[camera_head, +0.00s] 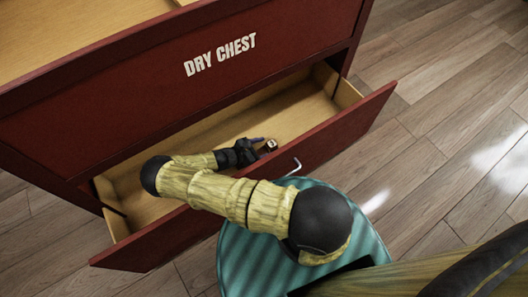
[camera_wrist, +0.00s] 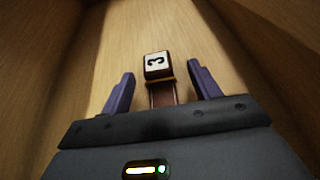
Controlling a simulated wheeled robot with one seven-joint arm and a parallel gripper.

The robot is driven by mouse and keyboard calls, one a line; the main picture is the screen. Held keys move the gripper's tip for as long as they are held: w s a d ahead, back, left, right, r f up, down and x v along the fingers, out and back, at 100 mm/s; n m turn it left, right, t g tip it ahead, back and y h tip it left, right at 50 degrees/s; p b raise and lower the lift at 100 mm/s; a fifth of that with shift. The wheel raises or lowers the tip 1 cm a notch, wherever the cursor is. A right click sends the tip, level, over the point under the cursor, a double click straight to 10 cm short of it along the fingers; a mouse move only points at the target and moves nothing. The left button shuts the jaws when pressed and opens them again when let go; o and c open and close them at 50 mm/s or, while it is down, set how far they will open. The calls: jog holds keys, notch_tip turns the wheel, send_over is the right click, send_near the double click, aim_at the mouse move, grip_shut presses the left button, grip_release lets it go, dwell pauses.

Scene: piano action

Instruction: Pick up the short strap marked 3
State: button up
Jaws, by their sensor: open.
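The short strap (camera_wrist: 161,93) lies in the open drawer, with a dark block at its end whose white face bears a black 3 (camera_wrist: 157,62). In the head view the strap's end (camera_head: 268,146) shows as a small dark piece with a light face, just beyond my gripper. My gripper (camera_wrist: 159,82) is open, with one purple finger on each side of the strap. Both fingers look apart from it. The near part of the strap is hidden behind the gripper body. In the head view my gripper (camera_head: 262,144) reaches down inside the drawer.
The red chest (camera_head: 150,75) marked DRY CHEST has its lower drawer (camera_head: 300,110) pulled out. The drawer's red front (camera_head: 340,127) stands between my base and the drawer floor, with a pale handle (camera_head: 294,168). The drawer floor around the strap looks clear.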

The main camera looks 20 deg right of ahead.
aim_at(269, 145)
dwell(0.3)
jog(key=b+x, duration=0.1)
jog(key=x, duration=0.1)
jog(key=b+x, duration=0.2)
jog(key=shift+w+d+f, duration=0.25)
jog(key=shift+f, duration=0.1)
jog(key=shift+d, duration=0.25)
jog(key=shift+r, duration=0.1)
jog(key=c, duration=1.1)
jog(key=shift+r, duration=0.1)
notch_tip(269, 145, up, 10)
jog(key=p, duration=0.5)
jog(key=shift+p, duration=0.4)
